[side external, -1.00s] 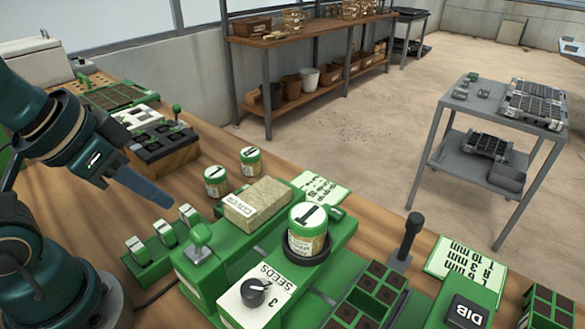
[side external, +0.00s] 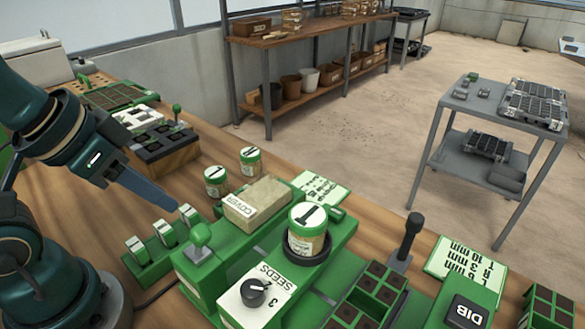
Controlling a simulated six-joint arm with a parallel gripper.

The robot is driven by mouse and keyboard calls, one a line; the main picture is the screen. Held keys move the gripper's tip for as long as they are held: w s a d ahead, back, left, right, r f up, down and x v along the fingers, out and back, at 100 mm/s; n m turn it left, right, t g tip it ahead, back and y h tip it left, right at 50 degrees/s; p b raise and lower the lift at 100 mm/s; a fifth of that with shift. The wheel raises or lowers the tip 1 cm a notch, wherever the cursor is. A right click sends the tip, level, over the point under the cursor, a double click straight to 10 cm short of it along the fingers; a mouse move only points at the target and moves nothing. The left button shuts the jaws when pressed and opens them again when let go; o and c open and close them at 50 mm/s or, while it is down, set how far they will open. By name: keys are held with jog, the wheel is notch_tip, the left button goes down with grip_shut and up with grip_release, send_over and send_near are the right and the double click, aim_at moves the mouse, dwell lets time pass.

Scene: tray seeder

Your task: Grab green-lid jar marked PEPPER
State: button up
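Three jars with green-rimmed lids and white tops are in view. One jar (side external: 307,232) sits upright in a dark round socket on the green seeder (side external: 262,262). Two others stand upright on the bench behind it: a left jar (side external: 216,182) and a right jar (side external: 250,161). Each lid carries a dark mark. I cannot read PEPPER on any of them. My gripper (side external: 170,201) is left of the jars, pointing down to the right, above the bench and close to the small green stands. It touches no jar. Its fingers show edge-on, so their opening is hidden.
A beige COVER block (side external: 257,202) lies between the rear jars and the socketed jar. Small green stands with white tags (side external: 163,234) are below my gripper. A green knob (side external: 200,240) rises from the seeder. A dark-handled tool (side external: 408,238) stands upright at right.

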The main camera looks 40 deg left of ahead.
aim_at(308, 230)
jog(key=o, duration=0.9)
jog(key=w+a+r+m+t, duration=0.2)
jog(key=w+r+t, duration=0.65)
jog(key=w, duration=0.35)
jog(key=d+f+m+h, duration=0.1)
jog(key=d+m+h, duration=0.5)
jog(key=d+h, duration=0.1)
jog(key=s+d+f+m+g+h, duration=0.3)
jog(key=s+d+f+g+h, duration=0.15)
jog(key=f+g, duration=0.25)
jog(key=shift+x, duration=5.65)
